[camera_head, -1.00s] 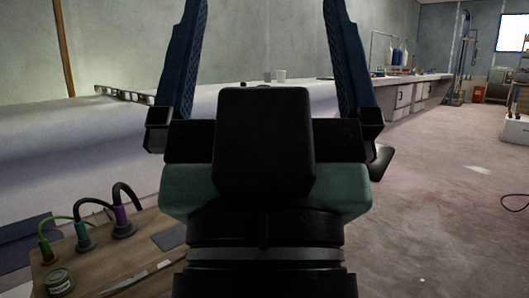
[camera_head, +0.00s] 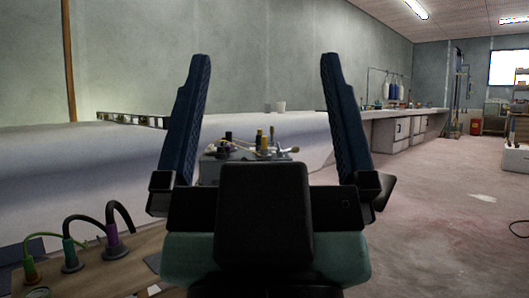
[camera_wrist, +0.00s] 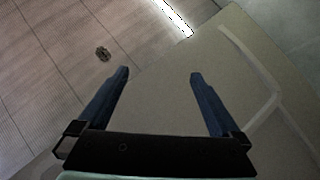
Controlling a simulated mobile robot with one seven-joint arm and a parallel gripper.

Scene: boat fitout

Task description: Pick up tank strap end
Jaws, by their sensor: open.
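My gripper (camera_head: 265,62) is open and empty, with its two blue fingers pointing up in the head view. In the wrist view my gripper (camera_wrist: 160,76) is also spread wide with nothing between the fingers. I cannot make out a tank strap end in either view. A grey unit with levers and knobs (camera_head: 285,151) shows behind my gripper, between the fingers in the picture. Its lower part is hidden by the gripper body.
A wooden board (camera_head: 105,275) with several cabled plugs, one purple (camera_head: 112,240), is at lower left. A long pale surface (camera_head: 60,170) runs along the left wall. A counter with cabinets (camera_head: 400,130) stands at the back. The floor at right (camera_head: 450,220) is mostly clear.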

